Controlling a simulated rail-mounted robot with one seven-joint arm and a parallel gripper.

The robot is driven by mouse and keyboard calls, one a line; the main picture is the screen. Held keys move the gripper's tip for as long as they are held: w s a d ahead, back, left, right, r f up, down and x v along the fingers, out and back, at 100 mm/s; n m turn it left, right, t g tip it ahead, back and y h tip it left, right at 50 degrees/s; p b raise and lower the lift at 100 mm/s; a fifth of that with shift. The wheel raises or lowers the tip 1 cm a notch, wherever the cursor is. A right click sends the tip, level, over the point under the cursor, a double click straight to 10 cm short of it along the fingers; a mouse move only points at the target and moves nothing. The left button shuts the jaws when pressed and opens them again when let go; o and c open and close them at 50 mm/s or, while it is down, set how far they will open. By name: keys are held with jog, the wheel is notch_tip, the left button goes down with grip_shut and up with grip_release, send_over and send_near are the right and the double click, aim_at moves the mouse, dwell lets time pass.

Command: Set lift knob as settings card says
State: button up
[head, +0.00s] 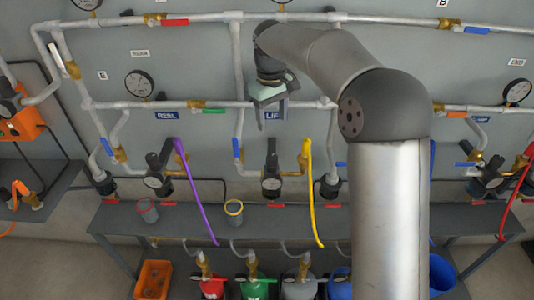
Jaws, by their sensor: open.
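A blue sign whose visible letters read "LIF" (272,115) is on the grey wall panel, partly covered by my gripper. Below it is a black regulator (271,183) with a dark upright part on top, beside a brass fitting; I take this as the lift unit, but its knob setting is too small to read. My gripper (270,112) points down in front of the sign, above the regulator and apart from it. It is open, with nothing seen between its fingers. I cannot make out a readable settings card.
Grey pipes with coloured valve handles run across the panel. A purple hose (193,190) and a yellow hose (312,195) hang over the grey bench (190,222). A grey cup with a yellow rim (234,213) stands there. My arm hides the right middle.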

aim_at(272, 157)
notch_tip(272, 157, down, 14)
jog(key=shift+w+d+f+p, duration=0.15)
jog(key=shift+f+p, duration=0.1)
jog(key=shift+p, duration=0.5)
jog(key=c, duration=1)
